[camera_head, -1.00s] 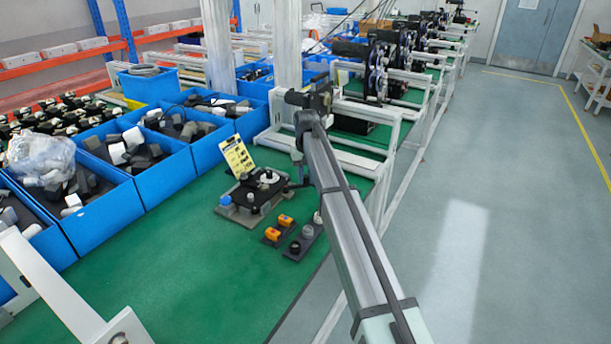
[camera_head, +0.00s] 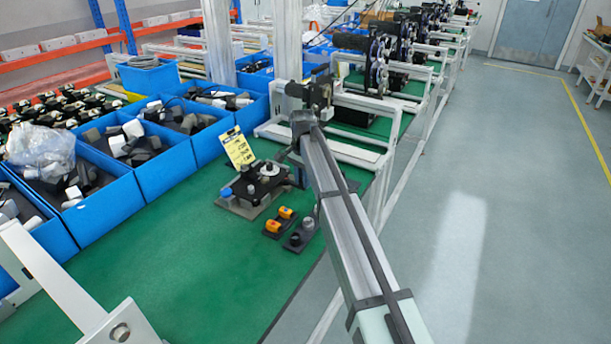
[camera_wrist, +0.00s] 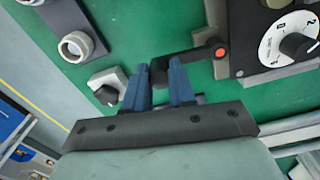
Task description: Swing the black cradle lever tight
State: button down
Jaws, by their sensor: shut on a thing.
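The black lever (camera_wrist: 193,55) shows in the wrist view as a short dark arm with an orange-red dot at its right end, beside a grey block. Its rounded left end sits between the two blue fingers of my gripper (camera_wrist: 159,76), which is shut on it. A dark plate with a white dial (camera_wrist: 284,38) and black knob lies to the right. In the head view, the fixture (camera_head: 252,186) stands on the green bench with a blue knob at its left. My arm hides most of the gripper and lever there.
A yellow card (camera_head: 239,148) stands behind the fixture. Small holders with orange parts (camera_head: 279,219) and a grey round part (camera_head: 308,222) sit in front, near the bench edge. Blue bins (camera_head: 107,212) line the left. Green bench is clear at front left.

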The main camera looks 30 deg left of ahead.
jog(key=s+m, duration=0.1)
jog(key=m, duration=0.1)
jog(key=shift+s+a+m, duration=0.1)
jog(key=shift+s+m, duration=0.2)
jog(key=shift+s, duration=0.05)
jog(key=shift+s+a+f+m, duration=0.15)
jog(key=shift+s+m, duration=0.2)
jog(key=shift+m, duration=0.25)
jog(key=shift+s+a+r+m, duration=0.15)
jog(key=shift+s+m, duration=0.15)
jog(key=shift+m, duration=0.3)
jog(key=shift+f, duration=0.1)
jog(key=c, duration=0.9)
grip_release()
jog(key=shift+c, duration=0.2)
jog(key=shift+a, duration=0.1)
notch_tip(320, 180, up, 14)
